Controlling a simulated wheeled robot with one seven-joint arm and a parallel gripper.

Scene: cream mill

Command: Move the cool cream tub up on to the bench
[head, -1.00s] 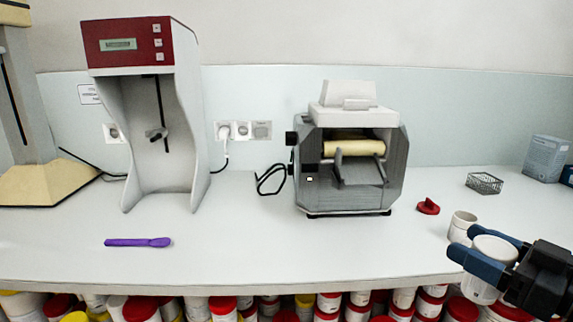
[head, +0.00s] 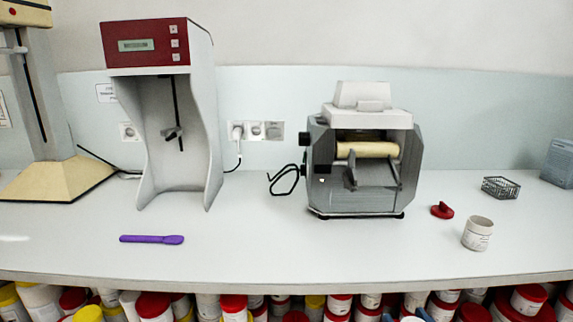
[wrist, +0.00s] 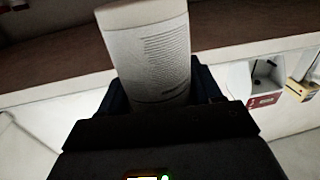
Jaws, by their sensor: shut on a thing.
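A white tub with a printed label (wrist: 152,62) is between the dark fingers of my gripper (wrist: 162,88) in the wrist view. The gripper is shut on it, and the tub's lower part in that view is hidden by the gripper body. I cannot read the label to tell whether it is the cool cream tub. In the head view only small blue fingertip parts show at the bottom edge, below the front edge of the bench (head: 270,262). Another white tub (head: 477,234), seemingly open, stands upright on the bench at the right.
A red lid (head: 442,210) and wire basket (head: 500,187) are near the standing tub. A roller mill (head: 362,160), a red-topped machine (head: 160,110) and a purple spatula (head: 152,239) are on the bench. Several lidded tubs (head: 153,305) crowd below it. The bench's front middle is clear.

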